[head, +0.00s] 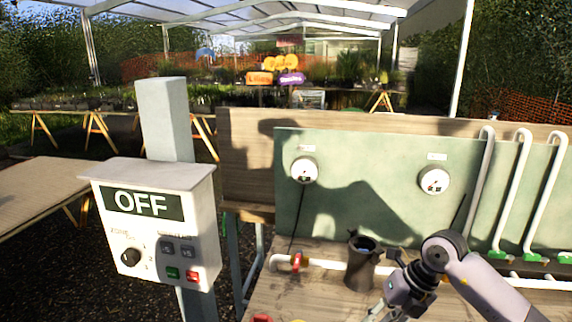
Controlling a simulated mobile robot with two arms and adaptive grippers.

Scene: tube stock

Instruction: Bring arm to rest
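My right arm (482,283) comes in from the lower right in the head view, with its dark round joint uppermost. Its gripper (378,314) points down and left at the bottom edge of the picture, in front of the wooden bench top. Its fingertips are cut off by the frame, so I cannot tell whether it is open or holds anything. A dark cup-like container (362,264) stands on the bench just behind and left of the gripper; they look close in the picture. My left gripper is not in view.
A control box (153,222) reading OFF stands on a post at left. A green panel (360,195) with two round gauges rises behind the bench. White pipes (515,190) run up it at right. A white pipe with a red valve (296,261) lies left of the container.

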